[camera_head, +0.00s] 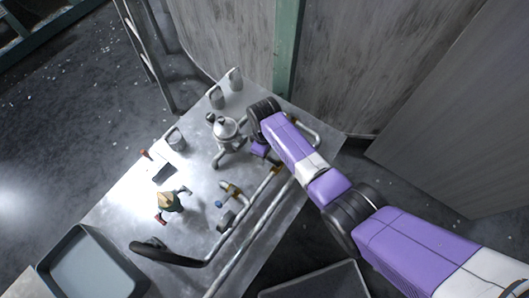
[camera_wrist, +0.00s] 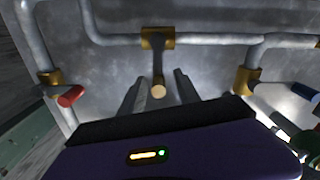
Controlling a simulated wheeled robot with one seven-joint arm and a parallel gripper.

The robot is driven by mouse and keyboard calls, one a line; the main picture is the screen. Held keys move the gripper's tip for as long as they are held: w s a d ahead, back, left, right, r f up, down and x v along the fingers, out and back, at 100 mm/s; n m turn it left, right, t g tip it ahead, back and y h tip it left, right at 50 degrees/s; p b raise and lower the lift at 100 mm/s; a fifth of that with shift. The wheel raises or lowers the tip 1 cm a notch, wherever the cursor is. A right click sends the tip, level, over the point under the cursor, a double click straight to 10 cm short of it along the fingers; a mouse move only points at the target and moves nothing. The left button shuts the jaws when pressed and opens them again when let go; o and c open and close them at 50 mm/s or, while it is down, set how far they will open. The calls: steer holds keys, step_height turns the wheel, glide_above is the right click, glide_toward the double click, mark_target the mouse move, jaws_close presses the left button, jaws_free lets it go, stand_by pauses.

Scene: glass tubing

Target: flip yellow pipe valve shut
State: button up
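In the wrist view the yellow pipe valve is a brass fitting (camera_wrist: 157,38) on a horizontal grey pipe. Its dark lever ends in a pale yellow tip (camera_wrist: 158,91) that points toward the camera. My gripper (camera_wrist: 160,76) is open. Its two fingers stand on either side of the lever, with a visible gap on each side. In the head view my purple gripper body (camera_head: 260,150) is beside the pipework, and my arm hides the fingers and the yellow lever.
A red-handled valve (camera_wrist: 70,97) is at left and a blue-handled valve (camera_wrist: 304,91) at right in the wrist view. On the metal table (camera_head: 112,208) stand a silver pot (camera_head: 225,128), a grey mug (camera_head: 176,141) and a grey tray (camera_head: 92,262). Long pipes (camera_head: 245,241) run along the near side.

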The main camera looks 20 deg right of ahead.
steer(key=shift+r, duration=3.95)
